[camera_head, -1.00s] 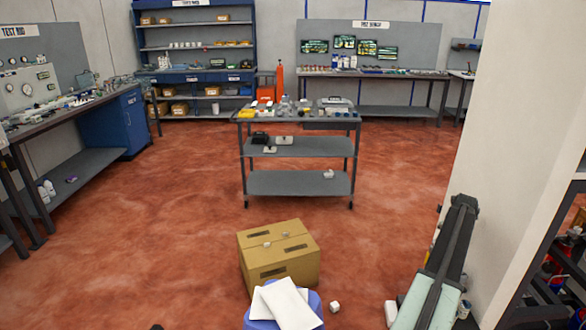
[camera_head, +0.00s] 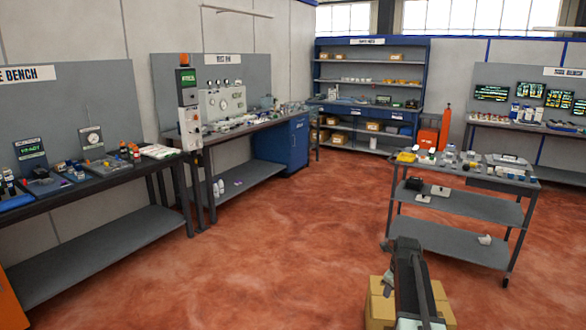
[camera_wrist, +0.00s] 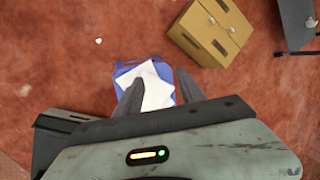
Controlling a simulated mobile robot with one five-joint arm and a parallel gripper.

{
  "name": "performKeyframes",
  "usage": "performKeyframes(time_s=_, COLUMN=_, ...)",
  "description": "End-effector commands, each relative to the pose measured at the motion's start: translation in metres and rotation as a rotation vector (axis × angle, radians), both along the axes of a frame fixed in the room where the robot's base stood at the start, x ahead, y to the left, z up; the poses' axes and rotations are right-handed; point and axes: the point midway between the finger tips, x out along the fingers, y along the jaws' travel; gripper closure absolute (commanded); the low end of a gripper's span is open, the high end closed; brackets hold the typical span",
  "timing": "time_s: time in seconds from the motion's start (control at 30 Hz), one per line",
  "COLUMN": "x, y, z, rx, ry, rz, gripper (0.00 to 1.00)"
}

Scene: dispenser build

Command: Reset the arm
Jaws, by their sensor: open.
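My gripper (camera_wrist: 160,84) is in the wrist view, its two dark fingers spread apart with nothing held between them. Beyond and below the fingers is a blue stool or bin top (camera_wrist: 126,76) with white sheets (camera_wrist: 158,92) on it. The gap between the fingers lies over the sheets in the picture, and I see no grip on them. In the head view my arm (camera_head: 410,280) rises from the bottom edge, right of centre, in front of a cardboard box (camera_head: 440,308). My fingers cannot be made out there.
The cardboard box (camera_wrist: 211,32) sits on the floor beside the blue top. A grey cart (camera_head: 460,240) with small items stands at right. A workbench (camera_head: 110,245) and a second bench (camera_head: 235,180) line the left wall. Shelving (camera_head: 370,70) stands behind. The middle floor is open.

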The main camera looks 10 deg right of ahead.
Motion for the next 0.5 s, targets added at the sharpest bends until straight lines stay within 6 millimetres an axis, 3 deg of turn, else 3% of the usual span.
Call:
performKeyframes(time_s=0.03, x=-0.003, y=0.050, z=0.004, rx=-0.017, ry=0.022, rz=0.122, gripper=0.54)
performKeyframes(time_s=0.17, x=-0.020, y=0.163, z=0.007, rx=-0.084, ry=0.085, rz=0.503, gripper=0.54)
performKeyframes(time_s=0.2, x=-0.031, y=0.197, z=0.008, rx=-0.108, ry=0.107, rz=0.641, gripper=0.54)
performKeyframes(time_s=0.27, x=-0.053, y=0.245, z=0.010, rx=-0.149, ry=0.142, rz=0.873, gripper=0.54)
performKeyframes(time_s=0.3, x=-0.073, y=0.275, z=0.010, rx=-0.181, ry=0.168, rz=1.049, gripper=0.54)
performKeyframes(time_s=0.4, x=-0.125, y=0.319, z=0.010, rx=-0.258, ry=0.228, rz=1.503, gripper=0.54)
performKeyframes(time_s=0.5, x=-0.164, y=0.317, z=0.006, rx=-0.307, ry=0.271, rz=1.874, gripper=0.54)
